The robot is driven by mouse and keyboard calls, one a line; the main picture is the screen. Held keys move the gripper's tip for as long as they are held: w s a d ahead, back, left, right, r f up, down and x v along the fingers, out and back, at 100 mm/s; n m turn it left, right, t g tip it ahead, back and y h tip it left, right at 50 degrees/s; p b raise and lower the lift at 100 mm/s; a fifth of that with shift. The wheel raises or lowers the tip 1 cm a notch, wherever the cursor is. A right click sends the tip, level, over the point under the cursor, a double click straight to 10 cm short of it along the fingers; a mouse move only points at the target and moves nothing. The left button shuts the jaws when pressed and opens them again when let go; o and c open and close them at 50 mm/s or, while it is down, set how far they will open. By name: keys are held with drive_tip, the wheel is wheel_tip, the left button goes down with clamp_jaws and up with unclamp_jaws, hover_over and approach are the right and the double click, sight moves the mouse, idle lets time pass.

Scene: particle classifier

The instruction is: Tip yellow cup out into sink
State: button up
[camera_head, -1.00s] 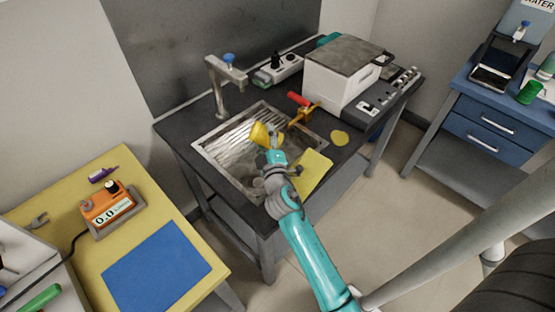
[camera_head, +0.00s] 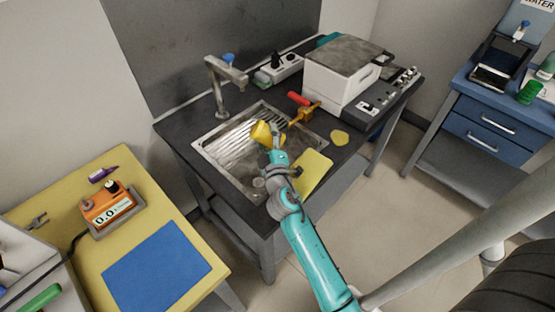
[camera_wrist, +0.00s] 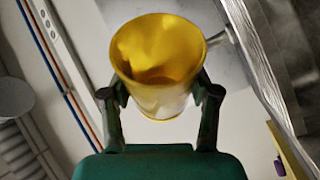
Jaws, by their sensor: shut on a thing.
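The yellow cup (camera_head: 264,133) is held above the metal sink (camera_head: 207,147), tilted in the head view. My gripper (camera_head: 272,146) is shut on the cup's sides. In the wrist view my gripper (camera_wrist: 160,100) has one finger on each side of the yellow cup (camera_wrist: 158,60), and the cup's open mouth and inner wall show. A darker patch shows low inside the cup, but I cannot tell whether it is contents or shadow. My arm hides part of the sink's front edge.
A faucet (camera_head: 220,85) with a blue knob stands behind the sink. A red-handled yellow tool (camera_head: 302,112), a yellow board (camera_head: 314,172) and a yellow lid-like disc (camera_head: 340,138) lie right of it. A white and grey machine (camera_head: 343,80) stands at the back right.

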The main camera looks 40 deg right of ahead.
drive_tip(key=shift+s+d+r+m, duration=0.1)
drive_tip(key=shift+s+r+m, duration=0.05)
drive_tip(key=shift+r+m, duration=0.25)
drive_tip(key=shift+s+d+r+m, duration=0.1)
drive_tip(key=shift+s+r+m, duration=0.05)
drive_tip(key=shift+r+m, duration=0.25)
idle(0.4)
idle(0.9)
drive_tip(key=shift+w+a+f+n, duration=0.15)
drive_tip(key=shift+w+f+n, duration=0.05)
drive_tip(key=shift+f+n, duration=0.3)
drive_tip(key=shift+w+a+f+n, duration=0.15)
drive_tip(key=shift+w+f+n, duration=0.05)
drive_tip(key=shift+f+n, duration=0.25)
drive_tip(key=shift+n, duration=0.25)
drive_tip(key=shift+w+a+n+y, duration=0.1)
drive_tip(key=shift+w+n+y, duration=0.1)
drive_tip(key=shift+n+y, duration=0.1)
